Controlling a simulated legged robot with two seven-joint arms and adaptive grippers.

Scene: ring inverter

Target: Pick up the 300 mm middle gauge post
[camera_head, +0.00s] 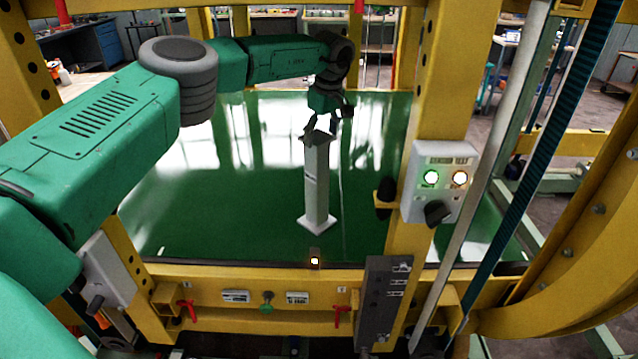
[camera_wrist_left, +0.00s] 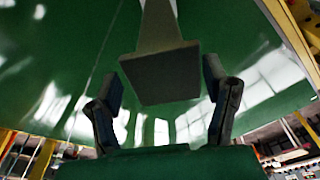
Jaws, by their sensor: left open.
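A light grey gauge post (camera_head: 317,185) stands upright on the green surface (camera_head: 190,225), on a square foot, with a wider cap on top. Its length cannot be read. My left gripper (camera_head: 325,127) reaches in from above and is just over the post's top. In the left wrist view, the post's square end plate (camera_wrist_left: 160,77) shows between the two open dark fingers (camera_wrist_left: 165,88), with a gap on each side. Nothing is held. My right gripper is not in view.
A yellow frame (camera_head: 430,100) surrounds the green surface. A control box (camera_head: 441,181) with lit green and orange lamps is on the upright right of the post. Red handles (camera_head: 187,310) line the front beam. The green surface around the post is clear.

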